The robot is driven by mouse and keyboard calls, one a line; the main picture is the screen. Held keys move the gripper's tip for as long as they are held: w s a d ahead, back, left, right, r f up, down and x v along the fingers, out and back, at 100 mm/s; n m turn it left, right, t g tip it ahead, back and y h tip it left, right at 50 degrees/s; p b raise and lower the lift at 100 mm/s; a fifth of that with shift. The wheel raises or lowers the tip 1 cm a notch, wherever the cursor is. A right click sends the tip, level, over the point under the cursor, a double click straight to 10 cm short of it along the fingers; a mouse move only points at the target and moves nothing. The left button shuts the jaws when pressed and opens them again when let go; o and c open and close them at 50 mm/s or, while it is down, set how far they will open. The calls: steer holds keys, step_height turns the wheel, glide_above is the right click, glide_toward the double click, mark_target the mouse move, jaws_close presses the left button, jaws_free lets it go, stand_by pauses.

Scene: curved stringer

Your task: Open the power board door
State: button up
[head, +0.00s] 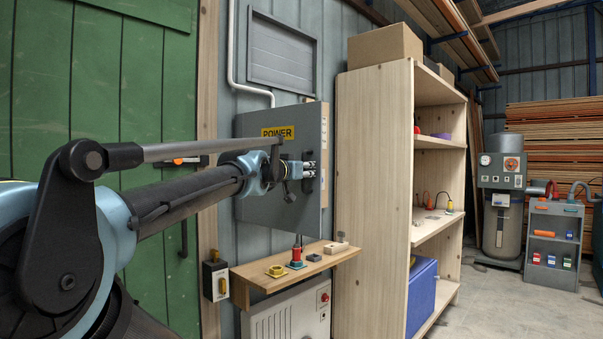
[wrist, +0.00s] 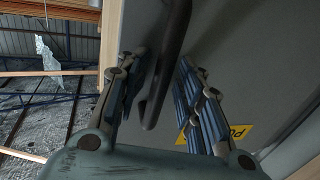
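The power board (head: 255,205) is a grey wall cabinet with a yellow POWER label (head: 278,132). Its door looks closed in the head view, with the right side face showing as a narrow strip. My gripper (head: 310,170) is at the right part of the door front. In the wrist view, the door face (wrist: 225,50) fills much of the picture, and a dark bar handle (wrist: 165,75) runs between my two fingers (wrist: 160,85). The fingers stand apart with gaps beside the handle. I cannot tell whether either finger touches it.
A tall wooden shelf unit (head: 373,170) stands close to the right of the cabinet. A small wooden ledge (head: 262,285) with several small items is below it. A green door (head: 125,60) is on the left. Open floor (head: 510,305) lies to the right.

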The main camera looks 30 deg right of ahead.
steer(key=v, duration=0.7)
steer(key=shift+a, duration=0.3)
stand_by(0.7)
